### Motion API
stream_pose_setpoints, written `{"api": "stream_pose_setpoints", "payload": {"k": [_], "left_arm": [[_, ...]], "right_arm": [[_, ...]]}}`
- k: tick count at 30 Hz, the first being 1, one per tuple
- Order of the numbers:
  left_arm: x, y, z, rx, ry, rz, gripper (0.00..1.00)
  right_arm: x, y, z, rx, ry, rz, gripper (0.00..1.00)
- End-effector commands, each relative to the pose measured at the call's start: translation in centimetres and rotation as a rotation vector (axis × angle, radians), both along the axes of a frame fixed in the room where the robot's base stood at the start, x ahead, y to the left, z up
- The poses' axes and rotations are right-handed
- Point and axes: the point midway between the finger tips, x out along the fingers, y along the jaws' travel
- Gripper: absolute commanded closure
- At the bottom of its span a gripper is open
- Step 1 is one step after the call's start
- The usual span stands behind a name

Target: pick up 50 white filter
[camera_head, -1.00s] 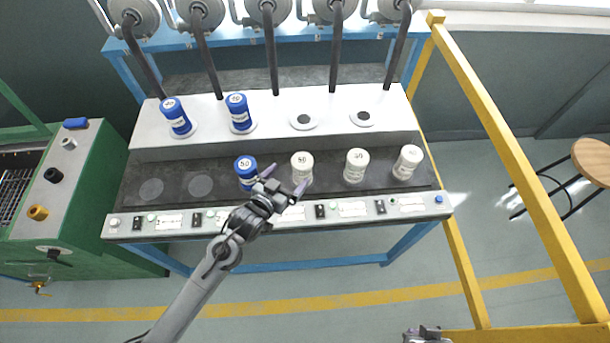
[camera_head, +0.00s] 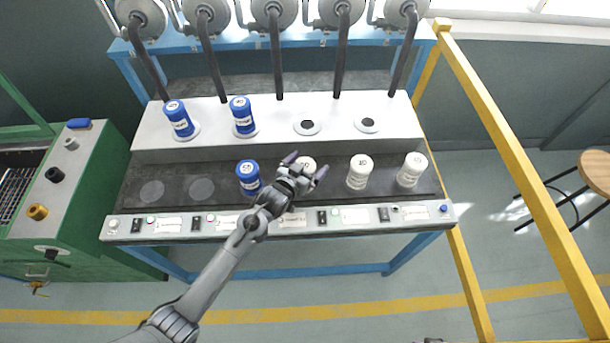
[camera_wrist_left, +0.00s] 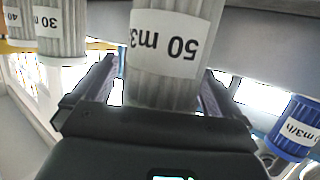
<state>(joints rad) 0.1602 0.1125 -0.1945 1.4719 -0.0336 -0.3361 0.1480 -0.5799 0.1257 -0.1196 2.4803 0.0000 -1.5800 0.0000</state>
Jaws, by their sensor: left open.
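The white 50 filter (camera_head: 308,161) stands upright on the dark lower shelf, just right of a blue filter. My left gripper (camera_head: 305,168) is open at it and partly hides it. In the left wrist view the filter, with its "50 m3" label upside down (camera_wrist_left: 168,45), stands between the two open fingers (camera_wrist_left: 160,88). A small gap shows on the left side, and contact on the right is unclear.
A blue filter (camera_head: 248,177) stands left of my left gripper. Two more white filters, one labelled 30 (camera_head: 359,171) and another (camera_head: 411,169), stand to the right. Two blue filters (camera_head: 180,119) (camera_head: 242,117) stand on the white upper step. A yellow frame (camera_head: 520,150) rises at right.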

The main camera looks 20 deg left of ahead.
Motion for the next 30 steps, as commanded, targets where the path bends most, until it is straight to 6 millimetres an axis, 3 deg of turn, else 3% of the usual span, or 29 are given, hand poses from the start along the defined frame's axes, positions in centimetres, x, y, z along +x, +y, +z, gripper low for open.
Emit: {"api": "stream_pose_setpoints", "payload": {"k": [8, 20, 30], "left_arm": [[0.24, -0.05, -0.05, 0.000, 0.000, 0.000, 0.00], [0.21, -0.02, -0.06, 0.001, 0.000, 0.000, 0.61], [0.24, -0.02, 0.28, 0.001, -0.002, 0.000, 0.62]], "right_arm": [[0.01, 0.17, -0.03, 0.007, 0.000, -0.004, 1.00], [0.01, 0.24, -0.03, 0.009, 0.000, -0.005, 1.00], [0.00, 0.09, 0.02, 0.003, 0.001, -0.001, 1.00]]}}
